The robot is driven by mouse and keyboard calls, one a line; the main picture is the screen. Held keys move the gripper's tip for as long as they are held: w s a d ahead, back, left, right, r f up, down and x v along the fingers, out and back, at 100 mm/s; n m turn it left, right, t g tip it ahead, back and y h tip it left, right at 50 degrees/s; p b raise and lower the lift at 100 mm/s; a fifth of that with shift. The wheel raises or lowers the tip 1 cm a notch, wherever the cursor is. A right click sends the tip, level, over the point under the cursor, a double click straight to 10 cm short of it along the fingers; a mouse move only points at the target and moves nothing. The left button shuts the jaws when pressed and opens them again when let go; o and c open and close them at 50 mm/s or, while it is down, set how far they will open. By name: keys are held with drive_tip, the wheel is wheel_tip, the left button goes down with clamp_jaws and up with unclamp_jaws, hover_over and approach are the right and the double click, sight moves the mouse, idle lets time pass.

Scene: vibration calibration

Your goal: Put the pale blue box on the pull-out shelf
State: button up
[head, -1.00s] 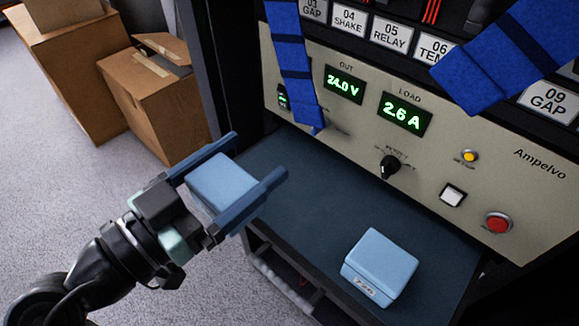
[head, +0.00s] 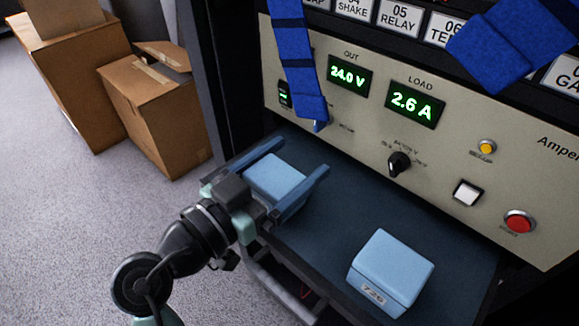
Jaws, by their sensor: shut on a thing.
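A pale blue box (head: 274,179) sits between the two blue fingers of my gripper (head: 292,168). My gripper is shut on it, over the left part of the dark pull-out shelf (head: 335,205). I cannot tell whether the box touches the shelf surface. A second pale blue box (head: 392,267), with a small label reading like 726 on its front, stands on the right part of the shelf, apart from my gripper.
The beige power panel (head: 330,119) with lit displays, a knob and buttons rises behind the shelf. Blue straps (head: 292,60) hang in front of it. Cardboard boxes (head: 155,110) stand on the floor at the left. Shelf surface between the two pale blue boxes is clear.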

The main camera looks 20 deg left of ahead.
drive_tip(key=shift+r, duration=0.1)
drive_tip(key=o, duration=1.2)
drive_tip(key=shift+f, duration=0.2)
drive_tip(key=shift+o, duration=0.2)
drive_tip(key=shift+r, duration=0.1)
drive_tip(key=shift+s+a+r, duration=0.1)
drive_tip(key=shift+r, duration=0.05)
drive_tip(key=p+v, duration=0.2)
drive_tip(key=v, duration=0.9)
drive_tip(key=shift+s, duration=0.4)
